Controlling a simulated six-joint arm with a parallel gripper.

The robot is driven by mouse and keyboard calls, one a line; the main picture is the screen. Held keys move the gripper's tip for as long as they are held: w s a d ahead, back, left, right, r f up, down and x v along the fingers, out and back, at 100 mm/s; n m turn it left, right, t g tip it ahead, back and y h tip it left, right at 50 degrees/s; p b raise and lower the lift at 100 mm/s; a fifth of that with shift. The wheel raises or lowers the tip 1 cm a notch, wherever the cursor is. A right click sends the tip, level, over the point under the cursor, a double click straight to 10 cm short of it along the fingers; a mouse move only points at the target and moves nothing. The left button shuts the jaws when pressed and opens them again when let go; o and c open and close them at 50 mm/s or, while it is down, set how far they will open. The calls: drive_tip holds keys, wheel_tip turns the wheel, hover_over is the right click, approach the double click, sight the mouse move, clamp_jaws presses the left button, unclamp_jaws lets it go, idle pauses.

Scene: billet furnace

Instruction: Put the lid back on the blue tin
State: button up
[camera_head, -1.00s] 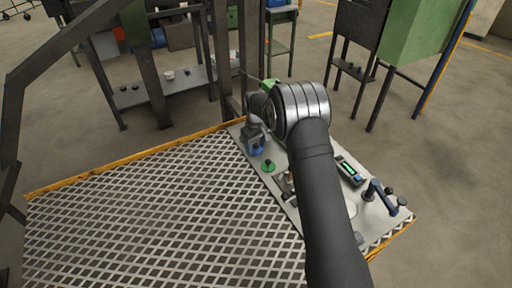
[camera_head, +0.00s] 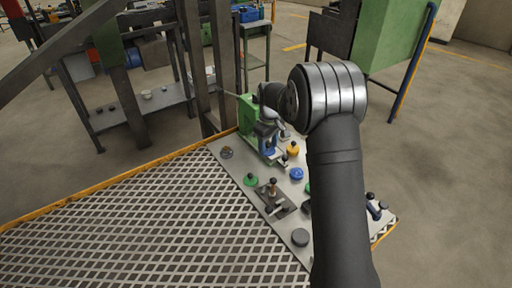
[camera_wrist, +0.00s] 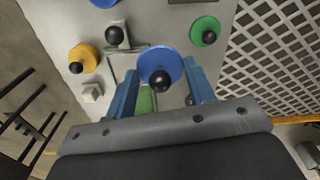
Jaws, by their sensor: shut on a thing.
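My gripper (camera_head: 267,146) is over the grey bench plate, beside a green stand. In the wrist view its two blue fingers (camera_wrist: 160,80) are closed around a blue lid (camera_wrist: 160,63) with a black ball knob, which sits between the fingertips. In the head view the held lid is hidden or too small to make out. A blue round thing (camera_head: 297,173) stands on the plate to the right of my gripper. It may be the blue tin, but I cannot tell whether it is open. A blue edge (camera_wrist: 103,3) also shows at the top of the wrist view.
Close by are an orange knobbed piece (camera_head: 293,150), also in the wrist view (camera_wrist: 83,58), and a green one (camera_head: 250,180), also in the wrist view (camera_wrist: 205,32). Open grating (camera_head: 140,220) lies left.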

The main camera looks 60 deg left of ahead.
hover_over(297, 172)
drive_tip(key=f, duration=0.2)
drive_tip(key=shift+f, duration=3)
drive_tip(key=shift+f, duration=0.2)
drive_tip(key=o, duration=1.5)
drive_tip(key=shift+r, duration=3.55)
